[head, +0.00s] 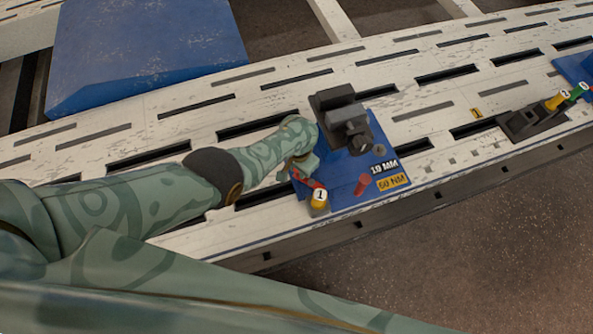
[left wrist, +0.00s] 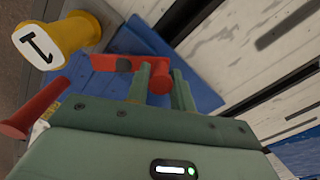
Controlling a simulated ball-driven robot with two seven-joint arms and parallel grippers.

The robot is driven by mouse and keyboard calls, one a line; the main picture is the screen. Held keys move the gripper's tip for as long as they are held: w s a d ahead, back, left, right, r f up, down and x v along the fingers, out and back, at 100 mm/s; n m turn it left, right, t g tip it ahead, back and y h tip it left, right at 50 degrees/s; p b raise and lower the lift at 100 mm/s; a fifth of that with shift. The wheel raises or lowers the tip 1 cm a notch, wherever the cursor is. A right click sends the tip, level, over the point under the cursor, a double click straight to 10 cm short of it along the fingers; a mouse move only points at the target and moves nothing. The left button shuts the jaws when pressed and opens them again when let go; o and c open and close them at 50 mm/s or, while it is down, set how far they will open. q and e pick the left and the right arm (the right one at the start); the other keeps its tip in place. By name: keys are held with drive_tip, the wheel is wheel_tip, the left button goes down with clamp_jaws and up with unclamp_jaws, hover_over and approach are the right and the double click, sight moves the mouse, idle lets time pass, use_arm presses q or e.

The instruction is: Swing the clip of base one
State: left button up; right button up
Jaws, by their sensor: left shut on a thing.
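Base one is a blue plate (head: 347,197) on the slotted white bench, with a yellow knob (head: 319,199) marked 1 at its front corner. The knob also shows at the upper left of the left wrist view (left wrist: 50,41). My left gripper (head: 303,168) is shut on the clip (left wrist: 108,63). Its fingers (left wrist: 160,88) partly hide the clip. My right gripper is not in view.
A dark grey block fixture (head: 340,115) stands on the plate behind the gripper. A separate red peg (head: 363,184) stands right of the knob, near labels reading 10 MM and 60 NM (head: 393,181). Another dark fixture (head: 530,120) stands farther right. A large blue panel (head: 145,45) lies at back left.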

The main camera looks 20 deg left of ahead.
use_arm(q)
drive_tip(key=m, duration=0.2)
drive_tip(key=w+m+b, duration=0.1)
drive_tip(key=m, duration=0.1)
drive_tip(key=d+m, duration=0.1)
drive_tip(key=shift+w+d+f+m, duration=0.1)
drive_tip(key=shift+w+f+m, duration=0.05)
drive_tip(key=shift+w+m, duration=0.25)
drive_tip(key=shift+w+d+m+b, duration=0.25)
drive_tip(key=shift+m+b, duration=0.15)
drive_tip(key=shift+m, duration=0.3)
clamp_jaws()
drive_tip(key=o, duration=0.9)
unclamp_jaws()
